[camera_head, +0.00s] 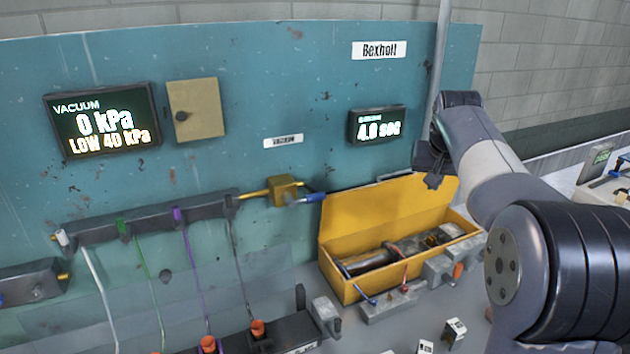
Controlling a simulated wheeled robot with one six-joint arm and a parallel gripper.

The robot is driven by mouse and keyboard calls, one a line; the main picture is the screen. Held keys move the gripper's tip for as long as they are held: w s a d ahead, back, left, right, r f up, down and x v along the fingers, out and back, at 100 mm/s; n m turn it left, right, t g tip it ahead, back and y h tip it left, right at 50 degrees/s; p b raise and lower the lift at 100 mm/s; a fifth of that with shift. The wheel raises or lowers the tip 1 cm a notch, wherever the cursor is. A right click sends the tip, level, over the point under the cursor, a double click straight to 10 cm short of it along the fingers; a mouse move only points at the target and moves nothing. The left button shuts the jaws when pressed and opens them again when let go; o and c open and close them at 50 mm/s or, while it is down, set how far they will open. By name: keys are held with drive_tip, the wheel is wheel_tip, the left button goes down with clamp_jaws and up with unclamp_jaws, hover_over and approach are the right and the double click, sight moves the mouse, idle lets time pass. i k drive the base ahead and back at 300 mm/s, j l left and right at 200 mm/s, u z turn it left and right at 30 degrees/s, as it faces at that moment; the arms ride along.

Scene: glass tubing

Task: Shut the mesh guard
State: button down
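A yellow panel (375,215) stands raised along the back of a yellow open-topped box (340,284). It looks like the guard in its open position, though I cannot make out any mesh on it. Inside the box lie a dark cylinder (368,262) and some grey parts. My gripper (433,181) points down at the top edge of the panel, near its right end. I cannot tell whether it touches the panel. Its fingers are dark and small here, and whether they are open or shut is unclear.
Grey blocks with small levers (390,303) stand along the box's front. A teal back panel carries a vacuum display (102,121), a timer display (377,124) and a yellow valve (284,190) with a blue handle. Hanging tubes (190,265) are at left. A grey pole (437,60) rises behind my gripper.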

sight(354, 211)
drive_tip(key=i+l+u, duration=0.1)
drive_tip(key=l+u, duration=0.15)
drive_tip(key=u, duration=0.2)
drive_tip(key=l+u, duration=0.3)
drive_tip(key=u, duration=0.15)
drive_tip(key=l+u, duration=0.4)
drive_tip(key=l, duration=1.1)
